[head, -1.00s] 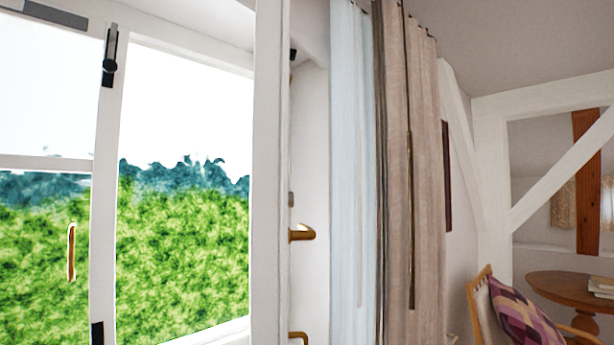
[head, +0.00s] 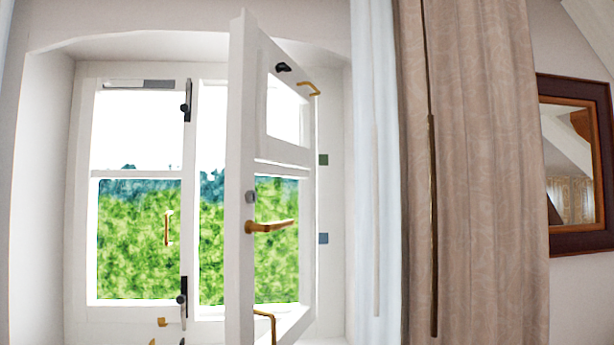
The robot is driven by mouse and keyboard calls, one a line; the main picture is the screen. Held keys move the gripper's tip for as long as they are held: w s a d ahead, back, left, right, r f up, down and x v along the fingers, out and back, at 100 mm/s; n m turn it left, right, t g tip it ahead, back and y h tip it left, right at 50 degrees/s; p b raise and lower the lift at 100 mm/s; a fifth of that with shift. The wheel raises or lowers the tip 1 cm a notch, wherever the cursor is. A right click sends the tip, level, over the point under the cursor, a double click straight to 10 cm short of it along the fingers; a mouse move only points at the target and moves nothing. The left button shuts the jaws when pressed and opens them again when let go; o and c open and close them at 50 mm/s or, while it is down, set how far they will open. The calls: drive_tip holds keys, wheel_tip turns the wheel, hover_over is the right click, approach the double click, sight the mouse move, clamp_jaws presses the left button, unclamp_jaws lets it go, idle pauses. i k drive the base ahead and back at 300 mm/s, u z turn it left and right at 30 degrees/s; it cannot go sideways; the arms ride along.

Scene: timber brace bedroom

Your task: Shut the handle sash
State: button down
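The handle sash (head: 243,130) is a white framed window leaf standing open into the room, seen nearly edge-on in the head view. A brass lever handle (head: 270,226) sticks out from its edge stile at mid height. A brass pull (head: 265,318) shows low on it, and another brass fitting (head: 311,88) near its top. The left sash (head: 87,240) appears to sit flat in the window frame, with a vertical brass pull (head: 168,228). Part of the opening behind the handle sash is open to greenery outside. My gripper is not in view.
A pale blue curtain (head: 372,180) and a beige curtain (head: 480,170) hang right of the window. A dark-framed mirror (head: 583,165) is on the wall at far right. Black bolts (head: 186,100) sit on the middle post. The floor is not visible.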

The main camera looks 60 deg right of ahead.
sight(246, 37)
drive_tip(key=z, duration=1.95)
drive_tip(key=k, duration=0.45)
drive_tip(key=u, duration=0.5)
drive_tip(key=i, duration=0.55)
drive_tip(key=z, duration=0.5)
